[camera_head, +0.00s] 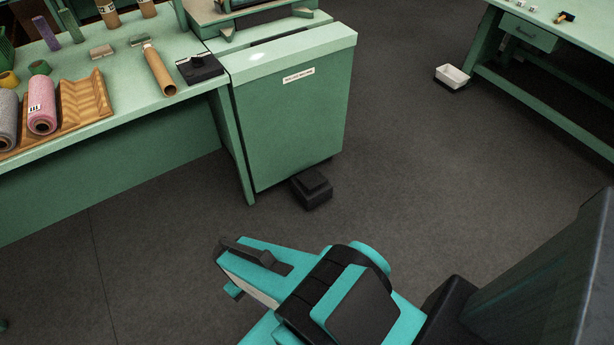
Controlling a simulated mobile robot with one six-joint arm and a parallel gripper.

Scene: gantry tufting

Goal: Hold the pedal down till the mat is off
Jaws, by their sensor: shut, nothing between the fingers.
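A black foot pedal (312,188) sits on the floor at the lower front corner of a green machine cabinet (295,120) with a white label. My gripper (228,266) is turquoise with dark fingers and shows at the lower middle, left of and nearer than the pedal in the picture. It is shut and empty, and appears apart from the pedal. No mat can be made out in this view; only the lower part of the machine on top of the cabinet shows.
A green workbench (130,100) at the left holds yarn cones, a wooden tray, a brown tube and a black block. The grey floor between is clear.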

